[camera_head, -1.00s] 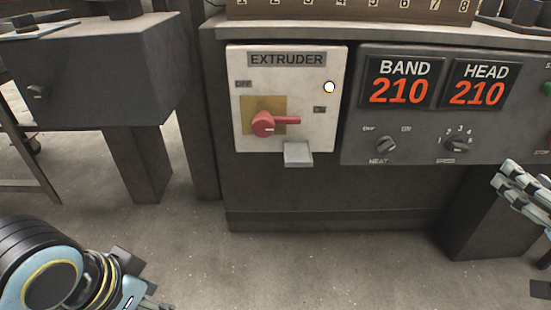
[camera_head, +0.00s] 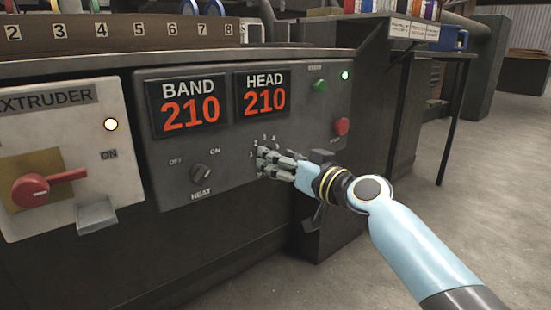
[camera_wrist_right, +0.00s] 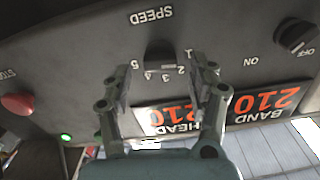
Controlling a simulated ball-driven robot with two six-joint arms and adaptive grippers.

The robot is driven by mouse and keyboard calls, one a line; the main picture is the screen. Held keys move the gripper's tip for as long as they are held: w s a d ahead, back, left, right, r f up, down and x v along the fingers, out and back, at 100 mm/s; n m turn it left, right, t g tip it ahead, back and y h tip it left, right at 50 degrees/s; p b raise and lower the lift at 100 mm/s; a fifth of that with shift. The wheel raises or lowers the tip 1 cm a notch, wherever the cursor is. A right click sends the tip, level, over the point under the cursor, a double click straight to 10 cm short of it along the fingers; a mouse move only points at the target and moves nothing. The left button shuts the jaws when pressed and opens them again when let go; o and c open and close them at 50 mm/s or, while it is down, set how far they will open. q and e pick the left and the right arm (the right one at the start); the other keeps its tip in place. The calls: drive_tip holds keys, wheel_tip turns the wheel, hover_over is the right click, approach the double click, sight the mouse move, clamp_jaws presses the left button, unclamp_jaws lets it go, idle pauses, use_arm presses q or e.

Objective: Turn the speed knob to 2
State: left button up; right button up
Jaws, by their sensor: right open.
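The dark speed knob (camera_wrist_right: 160,52) shows in the right wrist view, upside down, with the SPEED label and the numbers 1 to 5 around it. I cannot tell clearly which number it points at. My right gripper (camera_wrist_right: 162,72) is open, with one finger on each side of the knob; I cannot tell whether they touch it. In the head view my right gripper (camera_head: 265,165) is at the control panel (camera_head: 230,155), under the HEAD display, and hides the knob. Numbers 2 to 4 show just above the fingers. My left gripper is not in view.
The heat knob (camera_head: 200,174) is left of my right gripper. A green button (camera_head: 320,85) and red stop button (camera_head: 341,126) are to its right. The BAND display (camera_head: 190,108) and HEAD display (camera_head: 264,93) read 210. The extruder's red handle (camera_head: 45,187) is at far left.

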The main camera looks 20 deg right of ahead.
drive_tip(key=shift+w+a, duration=0.2)
drive_tip(key=shift+w, duration=0.4)
drive_tip(key=c, duration=1.2)
drive_tip(key=shift+o, duration=0.2)
